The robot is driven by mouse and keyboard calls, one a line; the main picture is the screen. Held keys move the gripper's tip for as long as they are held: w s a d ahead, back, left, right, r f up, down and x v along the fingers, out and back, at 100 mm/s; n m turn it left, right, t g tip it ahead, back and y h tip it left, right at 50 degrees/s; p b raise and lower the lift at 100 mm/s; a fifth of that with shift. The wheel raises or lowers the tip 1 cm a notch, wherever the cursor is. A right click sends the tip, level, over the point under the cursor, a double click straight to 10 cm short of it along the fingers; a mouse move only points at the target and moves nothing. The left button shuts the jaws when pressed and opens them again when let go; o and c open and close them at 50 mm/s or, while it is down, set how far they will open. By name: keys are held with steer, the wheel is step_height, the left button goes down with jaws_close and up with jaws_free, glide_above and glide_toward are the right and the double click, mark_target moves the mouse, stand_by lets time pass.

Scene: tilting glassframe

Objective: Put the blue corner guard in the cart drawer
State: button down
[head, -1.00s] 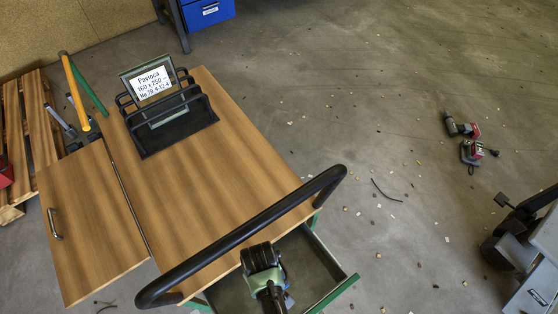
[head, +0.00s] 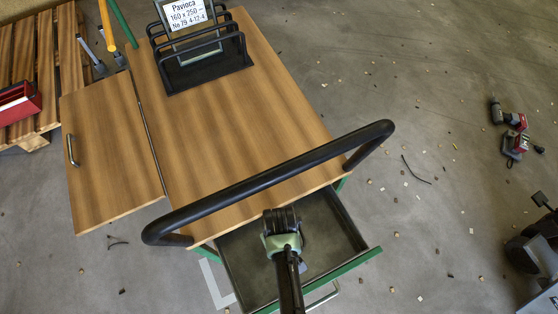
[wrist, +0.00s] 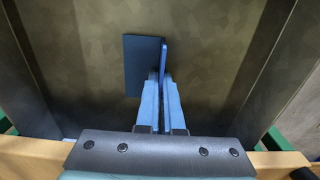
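The blue corner guard (wrist: 143,66) shows in the wrist view as a dark blue flat face with a brighter blue edge. My gripper (wrist: 161,82) is shut on its edge, one pale blue finger on each side. The cart drawer (head: 236,257) is pulled open under the black handle in the head view. Its grey floor (wrist: 215,60) lies behind the guard in the wrist view, with side walls left and right. My gripper is over the drawer opening or inside it; the height above the floor is unclear. In the head view my wrist hides the fingertips and guard.
The cart's wooden top (head: 235,125) carries a black rack (head: 205,68) with a labelled glass frame (head: 188,16). The black handle (head: 285,178) arches close beside my arm. A wooden side panel (head: 110,150) is at left; debris and a red-black drill (head: 510,118) lie on the floor.

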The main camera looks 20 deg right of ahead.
steer(key=shift+f, duration=0.2)
steer(key=c, duration=1.1)
jaws_free()
steer(key=shift+o, duration=0.2)
step_height(320, 180, up, 8)
steer(key=shift+f+p, duration=0.15)
steer(key=shift+p, duration=0.85)
